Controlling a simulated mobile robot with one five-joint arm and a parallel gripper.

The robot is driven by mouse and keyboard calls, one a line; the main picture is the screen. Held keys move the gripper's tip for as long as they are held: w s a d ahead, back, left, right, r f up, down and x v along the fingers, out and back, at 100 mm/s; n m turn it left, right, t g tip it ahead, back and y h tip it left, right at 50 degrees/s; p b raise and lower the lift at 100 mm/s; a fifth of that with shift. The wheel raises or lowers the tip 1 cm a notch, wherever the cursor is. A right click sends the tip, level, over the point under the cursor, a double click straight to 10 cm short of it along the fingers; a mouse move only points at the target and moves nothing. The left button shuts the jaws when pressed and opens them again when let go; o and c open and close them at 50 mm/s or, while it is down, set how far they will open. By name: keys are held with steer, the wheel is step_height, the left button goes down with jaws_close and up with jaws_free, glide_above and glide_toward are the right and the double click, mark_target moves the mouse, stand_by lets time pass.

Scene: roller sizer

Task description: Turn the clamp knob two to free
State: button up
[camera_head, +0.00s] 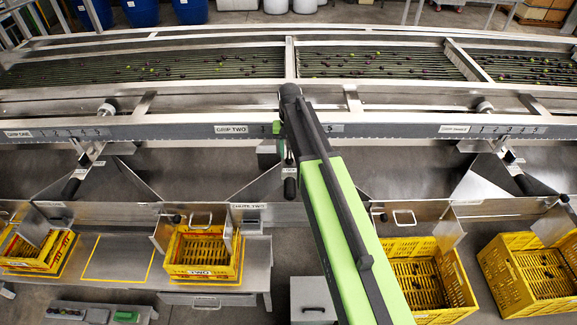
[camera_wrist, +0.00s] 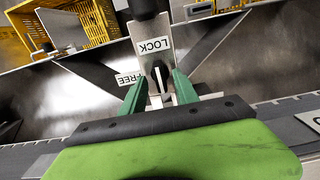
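Clamp knob two (camera_wrist: 158,72) is a small dark knob with a pale bar, in the wrist view just beyond my fingertips. It sits on a metal plate with an upside-down LOCK label (camera_wrist: 154,46); a FREE label (camera_wrist: 129,79) is to its left. My gripper (camera_wrist: 160,84) has its two green fingers on either side of the knob, with gaps visible, so it looks open around it. Whether the tips touch is unclear. In the head view my arm hides the knob; a green finger shows beside the GRIP TWO label (camera_head: 231,129).
A long metal rail (camera_head: 400,131) crosses in front of the roller bed (camera_head: 150,67). Below hang metal chutes with dark handles. Yellow crates (camera_head: 200,278) stand underneath, one marked TWO. A grey box (camera_head: 312,300) stands near my arm.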

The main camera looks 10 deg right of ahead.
step_height(320, 180, down, 2)
steer(key=shift+f+b, duration=0.1)
steer(key=shift+b, duration=0.35)
steer(key=shift+r, duration=0.2)
steer(key=shift+c, duration=0.3)
jaws_close()
steer(key=shift+a, duration=0.15)
steer(key=shift+n, duration=2.9)
